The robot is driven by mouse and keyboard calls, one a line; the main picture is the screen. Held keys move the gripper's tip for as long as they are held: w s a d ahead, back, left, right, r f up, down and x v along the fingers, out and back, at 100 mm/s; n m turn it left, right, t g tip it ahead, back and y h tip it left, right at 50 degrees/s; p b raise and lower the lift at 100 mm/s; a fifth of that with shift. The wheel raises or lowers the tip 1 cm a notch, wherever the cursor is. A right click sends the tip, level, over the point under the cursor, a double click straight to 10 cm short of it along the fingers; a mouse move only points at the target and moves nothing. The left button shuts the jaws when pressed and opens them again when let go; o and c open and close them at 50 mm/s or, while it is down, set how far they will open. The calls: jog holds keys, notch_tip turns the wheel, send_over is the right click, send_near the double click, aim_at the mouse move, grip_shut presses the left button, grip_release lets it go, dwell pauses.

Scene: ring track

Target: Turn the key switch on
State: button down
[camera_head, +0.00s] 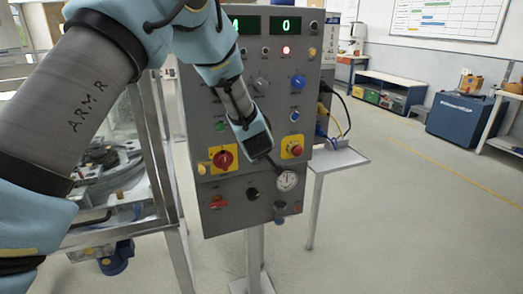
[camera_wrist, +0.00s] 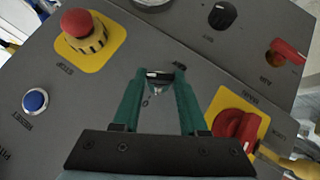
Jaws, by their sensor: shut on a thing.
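The key switch sits on the grey control panel (camera_head: 240,90). Its key (camera_wrist: 158,75) shows in the wrist view as a small dark and pale piece between my green fingertips, with small parts hanging below it. My gripper (camera_wrist: 157,78) is shut on the key, one finger on each side. In the head view my gripper (camera_head: 260,147) is at the panel's lower middle and hides the key switch. Which way the key is turned is hard to tell.
Close by are a red stop button on yellow (camera_wrist: 82,30), a red rotary main switch (camera_wrist: 236,126), a blue reset button (camera_wrist: 35,100), a black knob (camera_wrist: 222,15) and a red air handle (camera_wrist: 288,51). A gauge (camera_head: 287,180) is below right.

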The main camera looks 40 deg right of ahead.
dwell(0.4)
jog(key=shift+c, duration=2.2)
grip_release()
jog(key=shift+a, duration=0.1)
jog(key=b+v, duration=0.2)
jog(key=v, duration=0.8)
jog(key=shift+s+a+r, duration=0.15)
jog(key=shift+s+r, duration=0.05)
jog(key=shift+s, duration=0.05)
